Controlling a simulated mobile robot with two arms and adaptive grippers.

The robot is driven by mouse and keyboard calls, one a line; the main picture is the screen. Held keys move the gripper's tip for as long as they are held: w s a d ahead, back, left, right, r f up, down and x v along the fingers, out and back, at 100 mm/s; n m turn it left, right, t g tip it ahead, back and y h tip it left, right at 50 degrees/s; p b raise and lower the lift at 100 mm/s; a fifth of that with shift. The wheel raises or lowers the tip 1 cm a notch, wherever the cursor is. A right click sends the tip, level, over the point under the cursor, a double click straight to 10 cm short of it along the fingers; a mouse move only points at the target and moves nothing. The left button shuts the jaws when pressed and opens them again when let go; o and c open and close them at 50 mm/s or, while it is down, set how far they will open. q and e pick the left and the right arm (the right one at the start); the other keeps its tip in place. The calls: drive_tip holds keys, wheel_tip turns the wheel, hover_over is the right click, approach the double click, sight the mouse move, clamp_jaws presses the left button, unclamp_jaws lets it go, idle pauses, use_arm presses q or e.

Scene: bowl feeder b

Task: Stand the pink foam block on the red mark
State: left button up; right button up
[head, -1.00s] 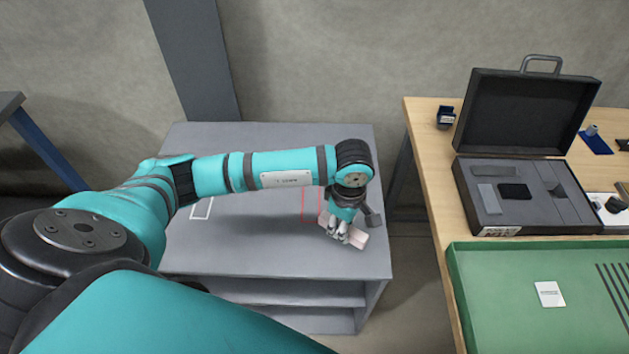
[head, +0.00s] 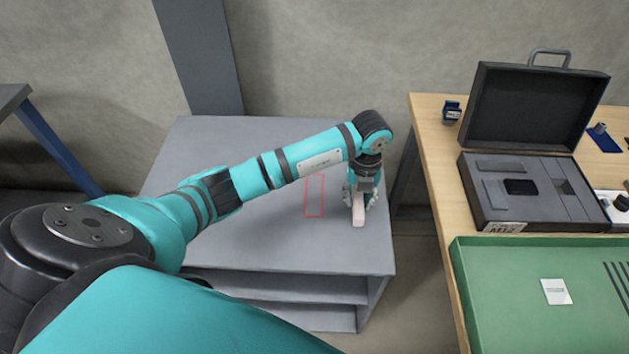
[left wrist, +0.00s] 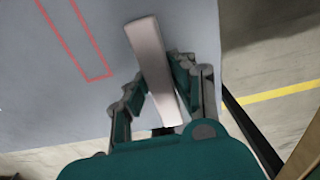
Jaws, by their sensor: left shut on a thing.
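The pink foam block (head: 358,212) is held in my left gripper (head: 361,197), to the right of the red mark in the head view. In the left wrist view, the pale pink block (left wrist: 151,62) lies between the two fingers of my left gripper (left wrist: 156,92), which are shut on it. The red mark (head: 314,216) is a thin rectangular outline on the grey table top, and part of it shows in the left wrist view (left wrist: 97,78). The block is outside the outline. I cannot tell whether it touches the table. My right gripper is not in view.
The grey table (head: 270,250) has open shelves below and is clear around the red mark. To the right, a wooden bench (head: 430,170) carries an open black case (head: 490,215) and a green tray (head: 500,290). A floor gap separates the two tables.

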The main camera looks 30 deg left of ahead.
use_arm(q)
drive_tip(key=b, duration=0.3)
hover_over(314, 194)
drive_tip(key=shift+f, duration=0.65)
wheel_tip(314, 194, down, 4)
drive_tip(key=b, duration=0.3)
drive_tip(key=shift+d+r, duration=0.1)
drive_tip(key=shift+r, duration=0.2)
drive_tip(key=o, duration=0.9)
drive_tip(key=shift+o, duration=0.2)
